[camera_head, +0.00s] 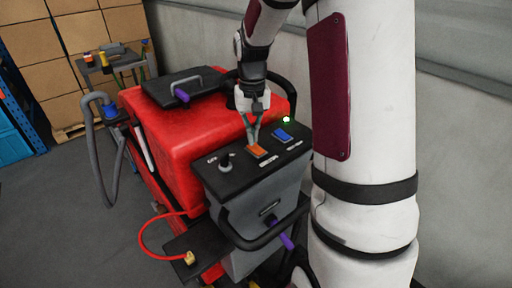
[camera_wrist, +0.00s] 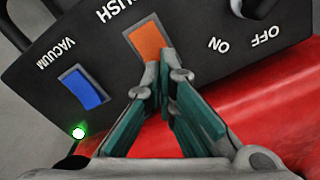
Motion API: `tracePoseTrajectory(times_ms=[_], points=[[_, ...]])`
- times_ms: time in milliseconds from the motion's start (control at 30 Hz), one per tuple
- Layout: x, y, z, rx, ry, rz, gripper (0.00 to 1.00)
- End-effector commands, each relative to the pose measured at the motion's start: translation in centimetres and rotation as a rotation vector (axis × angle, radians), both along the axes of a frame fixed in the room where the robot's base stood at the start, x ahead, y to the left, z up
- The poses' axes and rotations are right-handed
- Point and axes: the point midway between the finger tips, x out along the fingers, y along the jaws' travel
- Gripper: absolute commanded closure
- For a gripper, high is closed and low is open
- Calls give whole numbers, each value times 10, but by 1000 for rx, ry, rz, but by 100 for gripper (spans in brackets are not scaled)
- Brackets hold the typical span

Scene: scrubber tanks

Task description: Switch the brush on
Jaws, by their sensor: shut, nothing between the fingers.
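The orange rocker switch (camera_head: 257,151) sits on the black top of the grey control panel (camera_head: 232,178). In the wrist view, the orange switch (camera_wrist: 145,39) stands beside a partly cut-off label ending in "USH". My gripper (camera_head: 252,143) is shut and empty, pointing down at the orange switch. In the wrist view, the fingertips (camera_wrist: 164,62) overlap the switch's near end; I cannot tell whether they touch it. A blue rocker switch (camera_head: 282,134) labelled "VACUUM" is beside it. A lit green lamp (camera_head: 286,119) is near the blue switch.
A black knob (camera_head: 225,160) with ON and OFF marks is left of the orange switch. The red machine body (camera_head: 170,130) lies behind the panel. A black handle bar (camera_head: 247,241) runs along the front. A grey hose (camera_head: 93,150) hangs at the left.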

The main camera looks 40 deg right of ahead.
Motion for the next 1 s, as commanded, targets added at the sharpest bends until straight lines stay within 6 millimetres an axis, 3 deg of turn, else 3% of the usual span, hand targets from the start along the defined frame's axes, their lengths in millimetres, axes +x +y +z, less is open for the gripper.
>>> tracePoseTrajectory(times_ms=[1000], points=[[0,0,-14,0,0,0,100]])
